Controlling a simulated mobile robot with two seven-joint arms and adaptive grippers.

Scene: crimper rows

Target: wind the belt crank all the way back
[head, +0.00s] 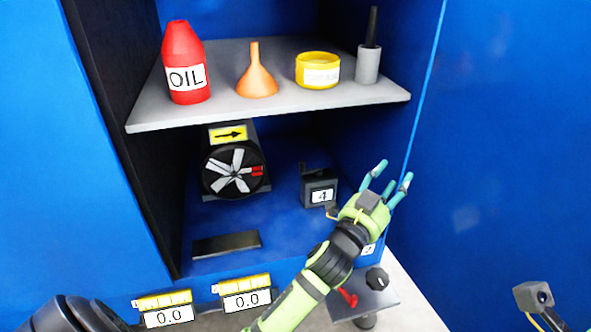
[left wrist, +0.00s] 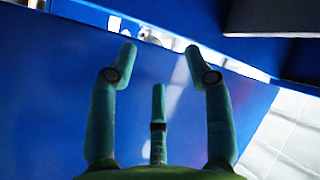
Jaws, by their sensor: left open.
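I cannot tell for sure which part is the belt crank. A small grey box marked 4 (head: 319,188), with a dark stub on top, stands in the blue cabinet's lower bay. A red lever (head: 348,298) and a black knob (head: 377,278) sit on a low grey plate (head: 360,305) by the cabinet's front corner. My left gripper (head: 391,174) is open and empty, its fingers pointing up and right, right of the grey box in the picture. In the left wrist view its spread fingers (left wrist: 160,58) face blue panels, with nothing between them. My right gripper is not in view.
A grey shelf (head: 265,111) above holds a red oil bottle (head: 184,60), an orange funnel (head: 256,75), a yellow tin (head: 317,70) and a grey cup (head: 368,64). Below is a black fan wheel (head: 232,170) under a yellow arrow sign (head: 228,134). Two gauges reading 0.0 (head: 168,307) are at the front.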

